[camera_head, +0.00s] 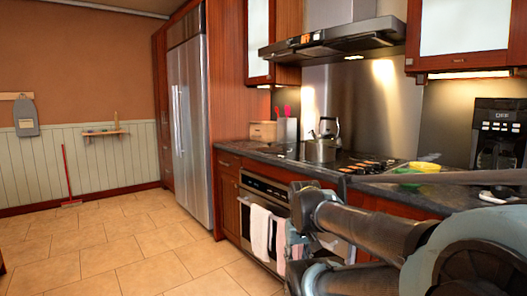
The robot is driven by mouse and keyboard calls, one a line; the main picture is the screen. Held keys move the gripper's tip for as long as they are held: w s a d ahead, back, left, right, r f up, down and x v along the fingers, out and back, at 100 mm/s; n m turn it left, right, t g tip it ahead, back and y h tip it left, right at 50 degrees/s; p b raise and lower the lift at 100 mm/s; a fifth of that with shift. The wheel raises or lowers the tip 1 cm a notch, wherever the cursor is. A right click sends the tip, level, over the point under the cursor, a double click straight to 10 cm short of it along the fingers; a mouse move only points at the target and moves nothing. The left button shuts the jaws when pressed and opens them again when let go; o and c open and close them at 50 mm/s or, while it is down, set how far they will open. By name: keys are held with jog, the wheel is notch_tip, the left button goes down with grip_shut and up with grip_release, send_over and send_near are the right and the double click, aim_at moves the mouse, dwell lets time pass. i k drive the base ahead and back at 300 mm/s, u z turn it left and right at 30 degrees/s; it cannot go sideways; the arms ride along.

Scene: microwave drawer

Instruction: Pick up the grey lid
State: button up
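I cannot clearly make out a separate grey lid. A silver pot (320,150) stands on the stove top at the back of the counter, and its top is too small to tell whether a lid sits on it. A pale object (500,197) lies on the counter at the right edge, partly cut off and unclear. My arm's links fill the lower right, in front of the counter and oven. My gripper's fingers do not show.
The dark counter (440,190) holds a yellow-green bowl (424,166) and a black coffee maker (498,133). Towels (262,232) hang on the oven handle. A steel fridge (188,120) stands left of the counter. The tiled floor (110,245) at left is clear.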

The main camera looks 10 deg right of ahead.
aim_at(269, 149)
jog(key=u, duration=0.45)
jog(key=i, duration=0.9)
jog(key=u, duration=0.75)
jog(key=i, duration=1.05)
jog(key=z, duration=0.5)
jog(key=i, duration=1.1)
jog(key=z, duration=0.55)
